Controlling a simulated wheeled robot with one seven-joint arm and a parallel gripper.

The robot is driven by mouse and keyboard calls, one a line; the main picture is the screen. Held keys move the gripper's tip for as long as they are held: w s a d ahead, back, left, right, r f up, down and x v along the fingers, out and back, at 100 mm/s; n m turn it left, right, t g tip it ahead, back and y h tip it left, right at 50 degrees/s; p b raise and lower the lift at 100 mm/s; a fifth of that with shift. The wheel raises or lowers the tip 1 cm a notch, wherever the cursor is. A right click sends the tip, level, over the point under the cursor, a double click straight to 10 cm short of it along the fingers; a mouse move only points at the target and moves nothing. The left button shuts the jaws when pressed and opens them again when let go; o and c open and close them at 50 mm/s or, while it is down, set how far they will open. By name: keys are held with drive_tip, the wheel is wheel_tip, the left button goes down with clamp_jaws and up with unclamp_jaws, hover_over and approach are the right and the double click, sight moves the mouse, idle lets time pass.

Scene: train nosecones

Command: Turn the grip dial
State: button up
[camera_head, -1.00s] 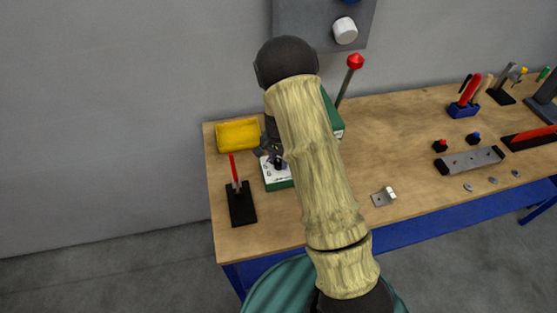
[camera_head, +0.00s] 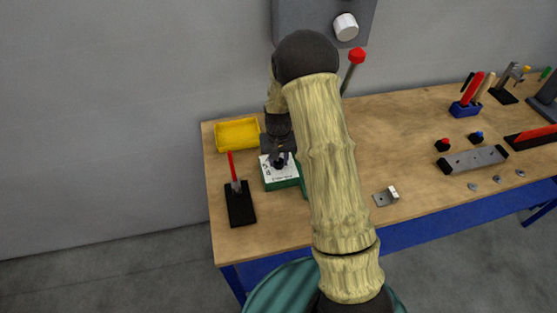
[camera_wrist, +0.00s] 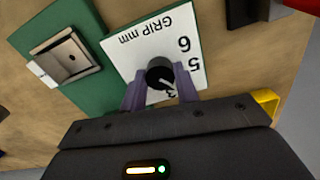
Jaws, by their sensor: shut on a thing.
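The grip dial is a black round knob (camera_wrist: 160,74) with a pale pointer line, on a white plate (camera_wrist: 140,48) marked "GRIP mm" with numbers, of which 5 and 6 show clearly. In the wrist view the plate sits on a green box. In the head view the green box (camera_head: 284,182) with its white plate stands on the left part of the bench. My gripper (camera_wrist: 162,88) is shut on the black knob, with one purple finger at each side. In the head view my gripper (camera_head: 279,161) is over the plate and hides part of it.
A yellow tray (camera_head: 237,133) lies behind the dial box. A black stand with a red-handled tool (camera_head: 239,202) is at its left. A red-knobbed lever (camera_head: 357,56) rises behind my arm. A small metal bracket (camera_head: 386,196) lies to the right.

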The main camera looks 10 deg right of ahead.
drive_tip(key=shift+w+r+n, duration=0.1)
drive_tip(key=shift+w+n, duration=0.05)
drive_tip(key=shift+n, duration=0.15)
drive_tip(key=o, duration=1)
drive_tip(key=shift+c, duration=0.2)
wheel_tip(320, 180, up, 17)
drive_tip(key=b, duration=0.2)
drive_tip(key=shift+r+b, duration=0.15)
drive_tip(key=shift+b, duration=0.25)
drive_tip(key=s+f+n+t, duration=0.1)
drive_tip(key=s+f, duration=0.3)
drive_tip(key=s, duration=1.7)
drive_tip(key=shift+t, duration=0.8)
